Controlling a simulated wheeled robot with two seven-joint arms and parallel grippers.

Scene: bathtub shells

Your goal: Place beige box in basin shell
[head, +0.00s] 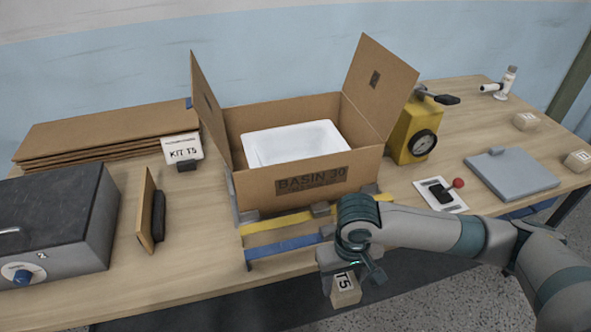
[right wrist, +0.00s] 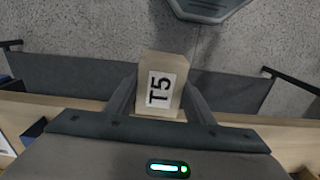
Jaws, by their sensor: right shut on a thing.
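My right gripper (head: 338,270) is shut on a beige box (head: 346,291) labelled T5. It holds the box in front of the table's front edge, below the open carton. In the right wrist view the beige box (right wrist: 160,87) sits between the two fingers, its T5 label facing the camera. The white basin shell (head: 293,143) lies inside the open cardboard carton marked BASIN 30 (head: 300,185), with its hollow facing up. The right gripper is apart from the shell, lower and nearer the front. My left gripper is not in view.
Carton flaps (head: 381,76) stand up at the sides. A yellow device (head: 414,135) stands right of the carton, a KIT T5 sign (head: 183,150) left of it.

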